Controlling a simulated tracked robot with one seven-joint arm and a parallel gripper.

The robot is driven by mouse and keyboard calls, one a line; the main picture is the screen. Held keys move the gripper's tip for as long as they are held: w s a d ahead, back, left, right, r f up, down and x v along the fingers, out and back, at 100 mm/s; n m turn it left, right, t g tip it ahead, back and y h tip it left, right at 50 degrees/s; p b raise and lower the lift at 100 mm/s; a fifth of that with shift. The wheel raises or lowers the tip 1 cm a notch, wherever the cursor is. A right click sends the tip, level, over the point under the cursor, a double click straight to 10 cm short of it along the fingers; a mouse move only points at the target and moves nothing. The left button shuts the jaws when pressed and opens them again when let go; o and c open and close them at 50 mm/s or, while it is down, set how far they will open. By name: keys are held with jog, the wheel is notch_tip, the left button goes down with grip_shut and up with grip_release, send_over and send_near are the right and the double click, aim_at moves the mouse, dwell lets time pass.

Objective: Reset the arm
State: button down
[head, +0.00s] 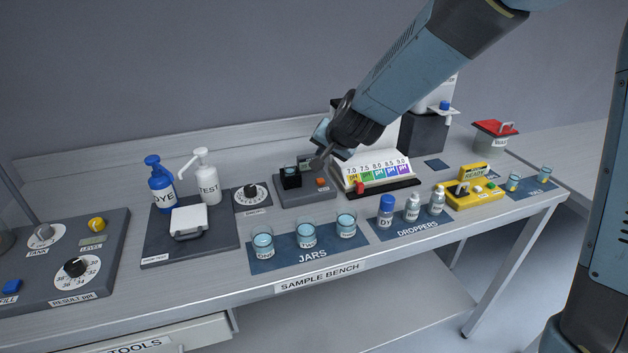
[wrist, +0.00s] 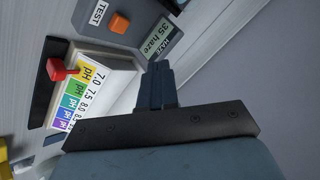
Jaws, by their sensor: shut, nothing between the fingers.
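My gripper (head: 318,162) is held above the bench in the head view, over the gap between a grey meter box (head: 297,195) and the pH colour scale (head: 385,172). In the wrist view my gripper (wrist: 159,68) has its fingers together and empty. The meter's screen (wrist: 169,41) reads "35 haze" there, with an orange button (wrist: 120,24) labelled TEST beside it. The pH scale (wrist: 97,77) has a red slider (wrist: 62,70) near its 7.0 end. My gripper appears clear of both, though its exact height is hard to tell.
Several jars stand on the JARS mat (head: 325,253) along the front edge. Dropper bottles stand on the DROPPERS mat (head: 415,228). Blue DYE (head: 161,187) and white TEST (head: 207,180) bottles stand left. A yellow READY device (head: 472,190) and a red-lidded container (head: 495,137) are right.

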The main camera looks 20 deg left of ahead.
dwell(0.4)
jog(key=shift+d, duration=0.1)
jog(key=s+d+r+n+h, duration=0.1)
jog(key=s+d+r, duration=0.1)
jog(key=d+r, duration=0.35)
jog(key=s+d+r, duration=0.2)
jog(key=s+d, duration=0.1)
jog(key=d, duration=0.5)
jog(key=s+d+r+n+h, duration=0.1)
jog(key=s+d+r, duration=0.1)
jog(key=d+r, duration=0.35)
jog(key=s+d+g+h, duration=0.1)
jog(key=s+d+h, duration=0.2)
jog(key=s+d, duration=1.4)
jog(key=d, duration=0.3)
jog(key=shift+r+m+g+h, duration=0.3)
jog(key=shift+m+h, duration=0.1)
jog(key=shift+a, duration=0.1)
